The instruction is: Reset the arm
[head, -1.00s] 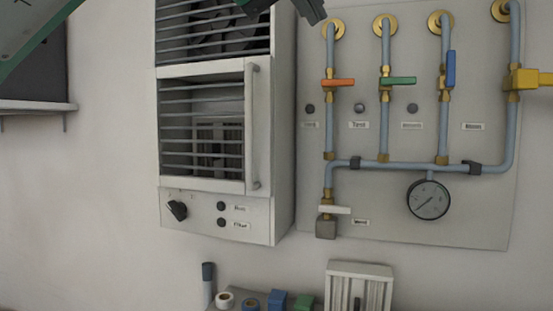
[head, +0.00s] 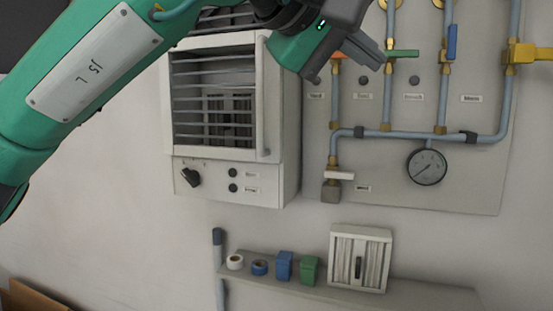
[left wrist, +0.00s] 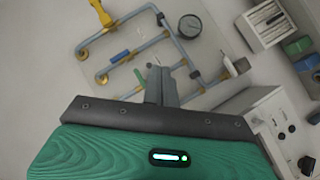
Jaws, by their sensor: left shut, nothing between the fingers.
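My left arm comes in from the upper left in the head view. Its gripper (head: 376,62) is shut and empty, in front of the valve panel (head: 470,190). It partly covers the orange valve handle (head: 339,56); the green handle (head: 403,53) is just right of the fingertips, and contact cannot be told. The blue handle (head: 452,42) is upright and the yellow handle (head: 527,53) sideways. In the left wrist view the shut fingers (left wrist: 157,72) point at the pipes, near the green handle (left wrist: 140,78). My right gripper is not in view.
A white slatted cabinet (head: 285,150) with a dial (head: 190,177) hangs left of the panel. A gauge (head: 427,167) and white valve handle (head: 340,175) are lower on the panel. Below, a shelf (head: 420,297) holds tape rolls, blue and green boxes, and a small white cabinet (head: 361,258).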

